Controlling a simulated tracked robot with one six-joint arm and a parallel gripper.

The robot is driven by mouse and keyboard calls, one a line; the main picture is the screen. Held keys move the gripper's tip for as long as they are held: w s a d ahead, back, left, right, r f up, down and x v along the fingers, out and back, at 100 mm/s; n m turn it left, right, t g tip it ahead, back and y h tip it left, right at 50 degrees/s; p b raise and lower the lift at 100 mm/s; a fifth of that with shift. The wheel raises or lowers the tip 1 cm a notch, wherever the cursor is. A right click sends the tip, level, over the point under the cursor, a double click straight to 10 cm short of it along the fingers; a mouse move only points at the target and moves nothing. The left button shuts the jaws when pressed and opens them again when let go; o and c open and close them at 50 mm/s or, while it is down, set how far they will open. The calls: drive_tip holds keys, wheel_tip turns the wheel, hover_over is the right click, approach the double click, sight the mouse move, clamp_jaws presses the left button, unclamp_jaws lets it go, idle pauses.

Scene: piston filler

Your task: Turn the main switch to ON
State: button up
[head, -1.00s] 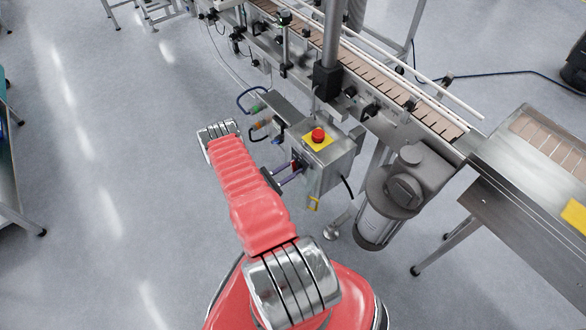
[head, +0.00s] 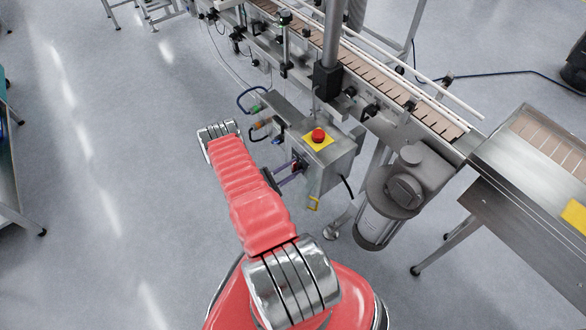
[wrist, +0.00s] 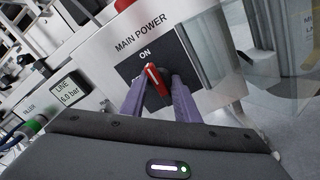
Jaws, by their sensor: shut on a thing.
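The main switch (wrist: 154,76) is a red handle on a black plate under the words "MAIN POWER" and "ON" in the wrist view. Its handle points up, tilted slightly left toward the "ON" label. My gripper (wrist: 157,88) has its two purple fingers on either side of the red handle and is shut on it. In the head view my gripper (head: 290,172) reaches the side of the grey control box (head: 330,165). The switch itself is mostly hidden there by my gripper.
A red emergency button (head: 318,135) on a yellow plate tops the box. A conveyor (head: 400,95) runs behind, with a motor (head: 405,190) to the right. A display (wrist: 65,92) reading "LINE 6.0 bar" is left of the switch.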

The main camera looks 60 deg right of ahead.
drive_tip(key=o, duration=1)
drive_tip(key=shift+o, duration=0.2)
drive_tip(key=shift+a, duration=0.1)
drive_tip(key=v, duration=1.3)
drive_tip(key=shift+a, duration=0.3)
drive_tip(key=shift+w, duration=0.15)
